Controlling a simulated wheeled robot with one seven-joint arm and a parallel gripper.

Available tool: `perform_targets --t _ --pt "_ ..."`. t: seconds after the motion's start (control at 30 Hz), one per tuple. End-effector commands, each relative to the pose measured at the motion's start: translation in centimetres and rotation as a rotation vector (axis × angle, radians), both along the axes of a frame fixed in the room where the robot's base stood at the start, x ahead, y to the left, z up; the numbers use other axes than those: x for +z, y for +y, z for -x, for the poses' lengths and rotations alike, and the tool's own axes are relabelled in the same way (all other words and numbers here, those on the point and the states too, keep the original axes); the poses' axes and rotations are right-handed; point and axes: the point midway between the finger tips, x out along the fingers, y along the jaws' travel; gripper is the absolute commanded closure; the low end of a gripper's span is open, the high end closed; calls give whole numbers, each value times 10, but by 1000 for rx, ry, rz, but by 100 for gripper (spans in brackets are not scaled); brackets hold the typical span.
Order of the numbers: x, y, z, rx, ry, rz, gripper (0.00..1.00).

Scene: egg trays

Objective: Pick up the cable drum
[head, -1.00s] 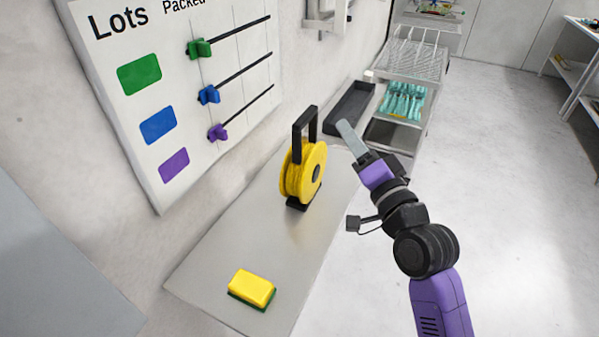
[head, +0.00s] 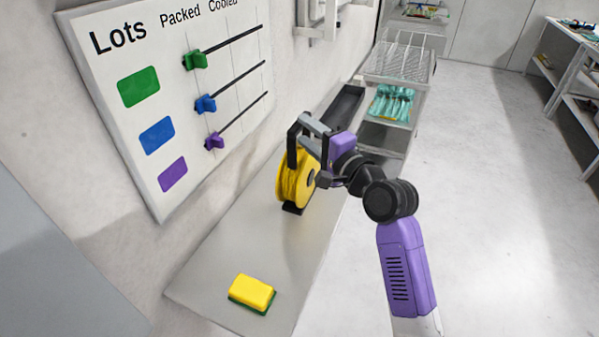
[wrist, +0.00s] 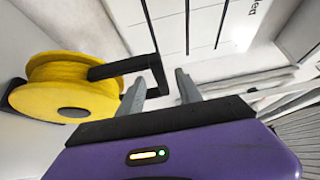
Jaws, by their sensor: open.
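The cable drum (head: 293,183) is a yellow reel on a black stand with a black handle (head: 292,150) on top. It stands upright on the grey shelf. My gripper (head: 308,128) is at the top of the handle, with its fingers open. In the wrist view, the yellow drum (wrist: 62,84) is at the left, and the black handle (wrist: 158,75) reaches in between the two open grey fingers (wrist: 160,92). I cannot tell whether either finger touches the handle. My gripper hides part of the handle in the head view.
A yellow and green sponge (head: 252,292) lies at the shelf's front. A dark tray (head: 346,106) is behind the drum. A lots board (head: 160,90) with sliders hangs on the left wall. A rack with teal items (head: 391,104) stands beyond. The floor at right is clear.

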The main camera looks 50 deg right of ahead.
Motion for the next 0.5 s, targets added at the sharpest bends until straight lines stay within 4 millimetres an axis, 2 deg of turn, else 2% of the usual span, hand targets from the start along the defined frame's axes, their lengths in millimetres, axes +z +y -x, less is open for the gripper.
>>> perform_targets --t 0.1,0.2,0.47,0.5 --pt "2 -3 -17 0 -1 1 58" --pt "1 -5 -25 0 0 1 58" --pt "0 -6 -27 -1 0 1 58" --pt "0 -6 -27 -1 0 1 64"
